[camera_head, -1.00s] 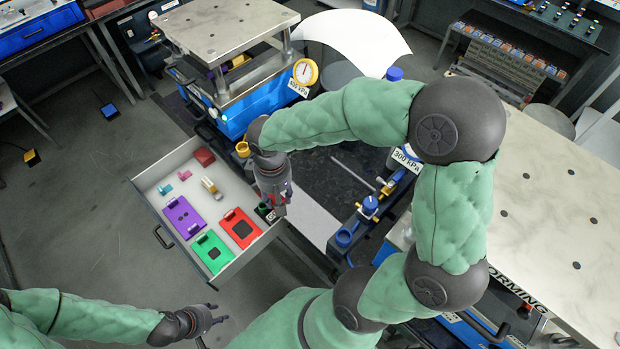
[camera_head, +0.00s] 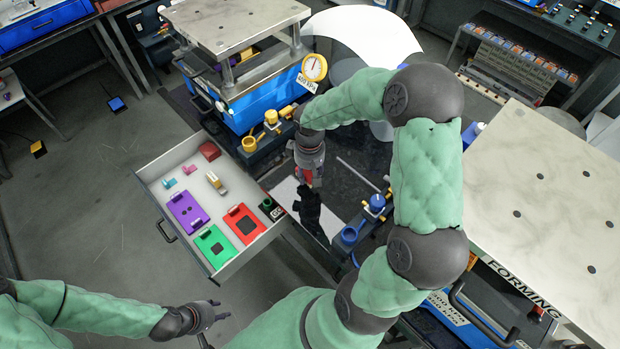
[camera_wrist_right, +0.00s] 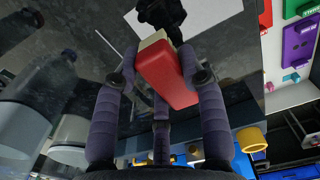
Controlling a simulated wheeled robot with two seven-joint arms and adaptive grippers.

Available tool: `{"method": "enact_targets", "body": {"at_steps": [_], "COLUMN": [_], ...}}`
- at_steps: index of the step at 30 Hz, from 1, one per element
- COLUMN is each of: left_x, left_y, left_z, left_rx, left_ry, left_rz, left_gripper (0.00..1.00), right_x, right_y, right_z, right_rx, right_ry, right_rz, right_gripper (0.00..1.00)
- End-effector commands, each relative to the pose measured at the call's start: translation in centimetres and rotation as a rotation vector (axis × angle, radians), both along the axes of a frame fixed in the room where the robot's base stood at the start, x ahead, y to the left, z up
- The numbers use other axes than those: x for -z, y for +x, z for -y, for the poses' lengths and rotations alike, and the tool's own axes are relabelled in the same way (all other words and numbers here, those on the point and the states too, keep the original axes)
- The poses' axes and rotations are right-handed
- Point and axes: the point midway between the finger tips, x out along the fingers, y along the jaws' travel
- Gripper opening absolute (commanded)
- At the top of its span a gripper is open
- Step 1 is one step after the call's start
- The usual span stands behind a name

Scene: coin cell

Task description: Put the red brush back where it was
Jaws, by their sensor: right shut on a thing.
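The red brush (camera_wrist_right: 165,72) is a red block with a pale cream part at its far side. My right gripper (camera_head: 308,178) is shut on it. In the right wrist view the fingers stand on both sides of the brush. In the head view only a little red shows between the fingers. The gripper points down above the dark glossy worktop (camera_head: 348,150), near a white sheet (camera_head: 288,192), to the right of the open drawer. A black shape lies below it, perhaps a shadow or reflection. My left gripper (camera_head: 222,313) is empty and looks open, in front of the drawer.
The open drawer (camera_head: 165,212) holds purple (camera_head: 186,208), green (camera_head: 208,240) and red (camera_head: 240,218) plates, a dark red block (camera_head: 209,151) and small parts. A blue press with a gauge (camera_head: 314,67) stands behind.

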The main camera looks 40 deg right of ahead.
Motion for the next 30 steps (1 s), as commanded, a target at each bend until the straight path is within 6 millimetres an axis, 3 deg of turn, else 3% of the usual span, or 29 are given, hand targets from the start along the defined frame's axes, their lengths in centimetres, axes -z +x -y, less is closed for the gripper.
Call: {"method": "enact_targets", "body": {"at_steps": [7, 20, 21, 22, 23, 30], "left_x": [0.8, 1.1, 1.0, 1.0, 1.0, 1.0], "left_y": [0.0, 0.0, 0.0, 0.0, 0.0, 0.0], "left_z": [0.0, 0.0, 0.0, 0.0, 0.0, 0.0], "left_rx": [0.000, 0.000, 0.000, 0.000, 0.000, 0.000], "left_ry": [0.000, 0.000, 0.000, 0.000, 0.000, 0.000], "left_rz": [0.000, 0.000, 0.000, 0.000, 0.000, 0.000], "left_gripper": [0.40, 0.40, 0.40, 0.40, 0.40, 0.40], "right_x": [3.4, 4.0, 3.9, 3.8, 3.8, 3.8], "right_y": [0.1, 0.1, 0.1, 0.1, 0.1, 0.1], "right_z": [0.4, 0.4, 0.4, 0.4, 0.4, 0.4], "right_rx": [0.000, 0.000, 0.000, 0.000, 0.000, 0.000], "right_ry": [0.001, 0.000, 0.000, 0.000, 0.000, 0.000], "right_rz": [-0.002, -0.001, -0.001, -0.001, -0.001, -0.001], "right_gripper": [0.15, 0.15, 0.53, 0.61, 0.65, 0.65]}}
